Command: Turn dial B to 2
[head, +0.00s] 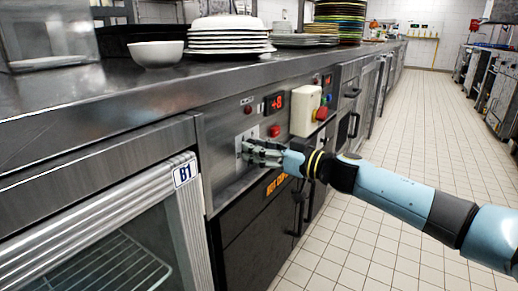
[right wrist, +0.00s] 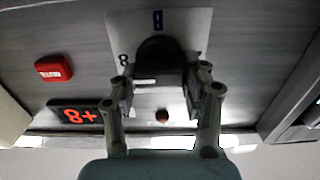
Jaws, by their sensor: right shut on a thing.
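A black dial (right wrist: 160,58) sits on a pale plate on the grey metal panel. My right gripper (head: 247,149) is at the panel. In the right wrist view my right gripper (right wrist: 163,84) has one finger on each side of the dial, shut on it. A light mark shows on the dial's front. The plate (head: 240,138) shows partly in the head view, where the gripper hides most of the dial. My left gripper is not in view.
A red display (head: 274,103) reads +8 above a red button (head: 275,131). A cream box (head: 305,111) with a red knob (head: 322,113) juts out at right. A glass-door unit labelled B1 (head: 184,173) stands left. Plates (head: 229,37) and a bowl (head: 157,54) stand on the counter.

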